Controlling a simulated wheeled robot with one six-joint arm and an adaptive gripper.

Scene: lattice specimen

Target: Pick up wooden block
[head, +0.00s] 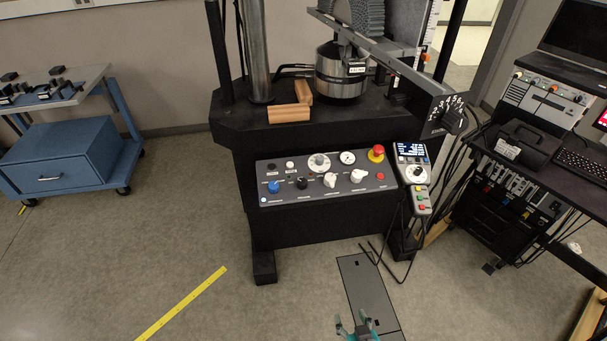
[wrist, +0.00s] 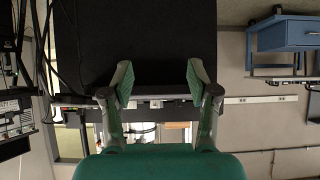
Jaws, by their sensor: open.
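Two wooden pieces lie on the black machine table: a longer wooden block (head: 289,113) near the front edge and another wooden block (head: 304,92) touching or close behind its right end. Both are beside the metal cylinder. My gripper (head: 354,324) shows at the bottom of the head view, low in front of the machine and well apart from the blocks. In the wrist view my gripper (wrist: 160,82) is open, its green-padded fingers spread with nothing between them.
The machine's control panel (head: 325,181) and a handheld pendant (head: 412,175) with hanging cables stand between my gripper and the blocks. A column (head: 257,50) rises left of them. A blue cart (head: 62,155) is left, an equipment desk (head: 540,170) right.

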